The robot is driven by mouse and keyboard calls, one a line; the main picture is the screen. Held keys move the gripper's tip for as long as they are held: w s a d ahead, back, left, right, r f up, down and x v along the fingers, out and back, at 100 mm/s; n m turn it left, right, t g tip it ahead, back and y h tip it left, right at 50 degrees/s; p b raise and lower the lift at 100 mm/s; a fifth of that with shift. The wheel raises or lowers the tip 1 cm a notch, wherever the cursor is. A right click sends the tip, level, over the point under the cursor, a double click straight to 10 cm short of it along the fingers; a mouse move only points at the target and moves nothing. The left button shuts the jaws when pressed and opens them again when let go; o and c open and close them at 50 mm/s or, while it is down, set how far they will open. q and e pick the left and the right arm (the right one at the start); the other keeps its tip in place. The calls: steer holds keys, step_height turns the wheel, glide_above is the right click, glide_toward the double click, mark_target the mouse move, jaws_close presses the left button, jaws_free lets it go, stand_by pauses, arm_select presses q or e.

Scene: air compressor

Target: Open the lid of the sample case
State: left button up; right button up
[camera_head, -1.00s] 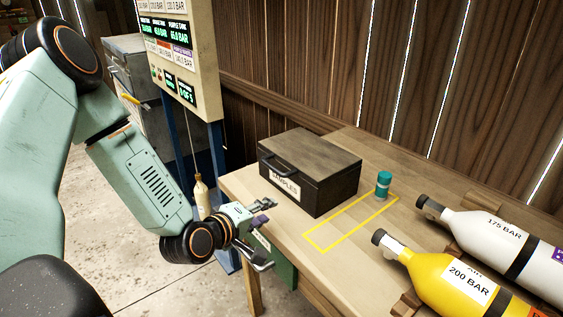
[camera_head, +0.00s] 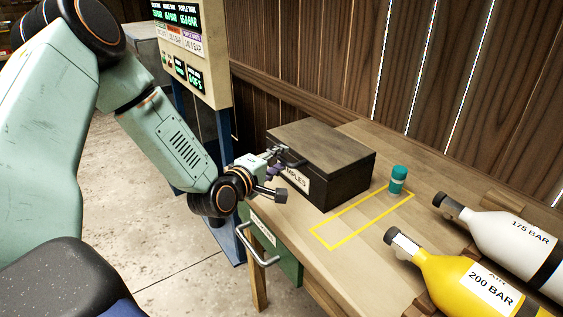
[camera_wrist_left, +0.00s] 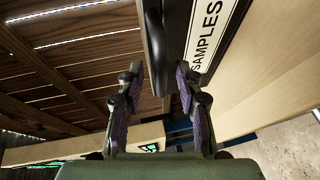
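The sample case (camera_head: 345,182) is a dark box with a brownish lid (camera_head: 322,145), which is shut. It stands on the wooden table with a white SAMPLES label on its front. My left gripper (camera_head: 277,173) is at the front of the case, fingers apart. In the left wrist view, the open fingers (camera_wrist_left: 160,85) point at the dark handle (camera_wrist_left: 155,45), which lies between their tips. I cannot tell whether either finger touches it. The handle is partly hidden by the gripper in the head view. My right gripper is not in view.
A teal-capped jar (camera_head: 398,180) stands right of the case, by a yellow taped rectangle (camera_head: 362,217). A yellow cylinder (camera_head: 460,280) and a white cylinder (camera_head: 510,235) lie at the right. A green drawer (camera_head: 275,245) with a metal handle is below the table edge.

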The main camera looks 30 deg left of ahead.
arm_select(q)
steer(key=shift+w, duration=0.4)
steer(key=shift+w+a+f, duration=0.35)
steer(key=shift+w+a, duration=0.05)
steer(key=shift+w, duration=0.1)
steer(key=shift+s+d+r, duration=0.1)
steer(key=shift+d+r, duration=0.1)
steer(key=shift+d, duration=0.15)
steer(key=shift+c, duration=0.6)
steer(key=shift+a+f, duration=0.1)
steer(key=shift+a, duration=0.15)
steer(key=c, duration=0.5)
steer(key=shift+d, duration=0.1)
jaws_close()
